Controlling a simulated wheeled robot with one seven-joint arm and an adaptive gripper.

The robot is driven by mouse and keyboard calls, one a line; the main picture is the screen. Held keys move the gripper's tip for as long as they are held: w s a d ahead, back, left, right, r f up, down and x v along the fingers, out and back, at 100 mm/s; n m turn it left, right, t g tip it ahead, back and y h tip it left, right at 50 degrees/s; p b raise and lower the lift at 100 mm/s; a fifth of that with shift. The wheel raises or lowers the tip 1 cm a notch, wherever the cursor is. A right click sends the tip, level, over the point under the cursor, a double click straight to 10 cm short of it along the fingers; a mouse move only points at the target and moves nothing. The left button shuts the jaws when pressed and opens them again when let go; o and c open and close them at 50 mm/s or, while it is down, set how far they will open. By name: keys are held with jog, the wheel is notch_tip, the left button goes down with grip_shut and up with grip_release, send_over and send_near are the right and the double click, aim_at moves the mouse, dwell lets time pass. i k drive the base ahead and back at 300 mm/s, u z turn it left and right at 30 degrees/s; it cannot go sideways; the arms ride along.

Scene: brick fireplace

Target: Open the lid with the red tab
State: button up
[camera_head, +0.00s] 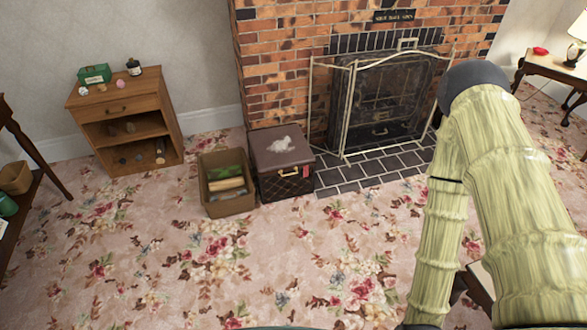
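A dark box (284,187) with a criss-cross pattern stands on the carpet by the hearth. Its brownish-grey lid (267,159) is closed. A small red tab (306,171) shows at the lid's front right edge. A crumpled whitish thing (282,144) lies on top of the lid. My arm comes up from the lower right, bends at a dark joint and runs down out of the bottom edge. My gripper is not visible.
An open brown box (229,206) with green and tan contents stands just left of the dark box. A wooden cabinet (140,101) is at the left. A metal fire screen (346,110) stands before the fireplace.

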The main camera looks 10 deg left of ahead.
aim_at(278, 149)
jog(key=u, duration=0.5)
jog(key=i, duration=0.85)
jog(key=u, duration=0.75)
